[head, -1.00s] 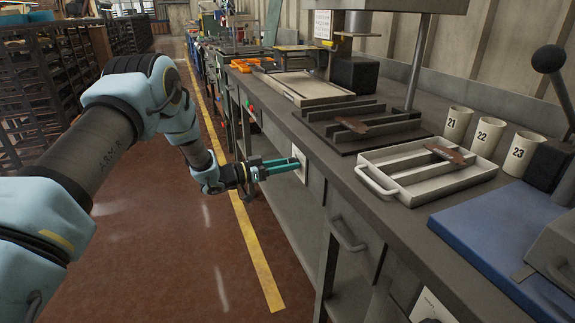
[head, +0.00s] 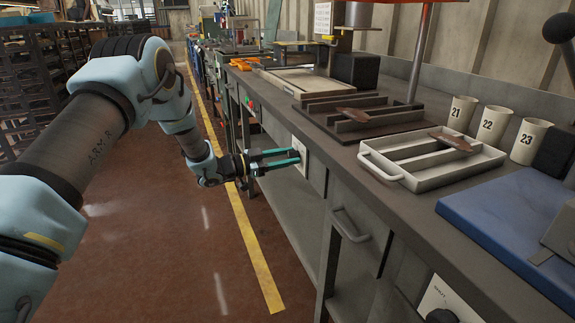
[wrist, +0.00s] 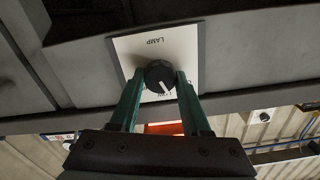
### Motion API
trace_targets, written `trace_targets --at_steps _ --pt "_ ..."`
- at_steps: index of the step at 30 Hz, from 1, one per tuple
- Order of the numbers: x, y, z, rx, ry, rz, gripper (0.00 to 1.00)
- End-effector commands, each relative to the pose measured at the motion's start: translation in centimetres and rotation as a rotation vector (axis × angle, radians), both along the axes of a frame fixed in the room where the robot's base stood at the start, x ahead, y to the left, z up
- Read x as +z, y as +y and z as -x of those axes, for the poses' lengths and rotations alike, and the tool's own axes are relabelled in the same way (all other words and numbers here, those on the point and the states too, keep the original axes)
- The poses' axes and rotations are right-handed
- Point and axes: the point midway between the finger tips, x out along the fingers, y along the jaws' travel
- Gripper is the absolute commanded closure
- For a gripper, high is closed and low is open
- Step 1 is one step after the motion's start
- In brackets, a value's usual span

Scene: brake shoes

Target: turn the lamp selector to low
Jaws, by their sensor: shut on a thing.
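The lamp selector is a round black knob (wrist: 159,76) with a white pointer line, on a pale plate (wrist: 185,48) marked LAMP. In the wrist view the lettering is upside down and the pointer slants down and slightly right. The plate (head: 302,147) also shows on the bench front in the head view, where the knob is hidden. My gripper (head: 298,157) reaches it from the left. Its two green fingers (wrist: 160,80) are shut on the knob, one on each side.
Another plate with a black knob (head: 441,316) is on the bench front, near the bottom right. A drawer handle (head: 350,228) juts out between. The bench top holds a metal tray (head: 432,182) and numbered cups (head: 492,125). The floor aisle is clear.

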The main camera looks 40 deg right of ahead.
Motion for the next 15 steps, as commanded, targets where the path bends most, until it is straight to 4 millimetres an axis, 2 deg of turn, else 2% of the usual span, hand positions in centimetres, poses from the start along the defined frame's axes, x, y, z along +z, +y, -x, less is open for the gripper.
trace_targets --at_steps 2,15 --pt "-0.51 0.04 -0.03 0.0 -0.061 0.023 1.0" --pt "-0.31 0.08 0.02 0.0 -0.302 0.117 1.0"
